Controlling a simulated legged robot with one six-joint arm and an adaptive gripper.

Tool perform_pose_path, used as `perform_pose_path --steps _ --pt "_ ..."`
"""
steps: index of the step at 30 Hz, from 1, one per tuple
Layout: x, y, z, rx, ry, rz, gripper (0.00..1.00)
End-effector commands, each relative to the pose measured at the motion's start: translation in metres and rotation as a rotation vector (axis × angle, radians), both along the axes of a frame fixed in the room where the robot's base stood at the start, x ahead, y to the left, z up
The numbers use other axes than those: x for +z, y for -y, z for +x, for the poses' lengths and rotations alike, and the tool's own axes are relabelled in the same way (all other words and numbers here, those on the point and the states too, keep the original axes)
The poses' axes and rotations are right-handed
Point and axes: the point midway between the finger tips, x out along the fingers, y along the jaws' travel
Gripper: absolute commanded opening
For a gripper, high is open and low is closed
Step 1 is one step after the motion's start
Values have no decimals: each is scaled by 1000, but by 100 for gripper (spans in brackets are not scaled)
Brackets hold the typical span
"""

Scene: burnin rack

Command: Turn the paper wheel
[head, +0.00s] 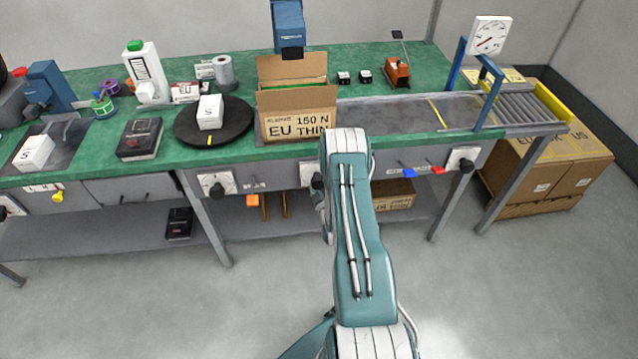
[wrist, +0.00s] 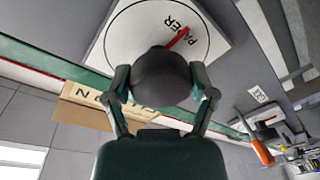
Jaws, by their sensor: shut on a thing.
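The paper wheel (wrist: 162,76) is a dark round knob on a white dial plate (wrist: 132,35) marked "PAPER", seen close up in the wrist view. A red pointer (wrist: 178,39) sticks out above the knob towards the lettering. My gripper (wrist: 160,88) has one finger on each side of the knob and is shut on it. In the head view a white dial plate (head: 307,174) on the bench front shows just left of my arm. My arm hides most of the gripper and the knob there.
Other dials sit on the bench front, at left (head: 215,184) and right (head: 462,159). Blue (head: 408,173) and red (head: 438,170) levers are right of my arm. An open carton (head: 297,112) and a black turntable (head: 235,123) stand on the bench. The floor in front is clear.

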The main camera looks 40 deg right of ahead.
Motion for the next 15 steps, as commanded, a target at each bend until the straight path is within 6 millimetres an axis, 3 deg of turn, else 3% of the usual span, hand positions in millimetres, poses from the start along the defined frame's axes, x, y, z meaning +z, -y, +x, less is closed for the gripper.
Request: perform_pose_path --steps 15 --pt "-2 -3 1 7 181 299 25"
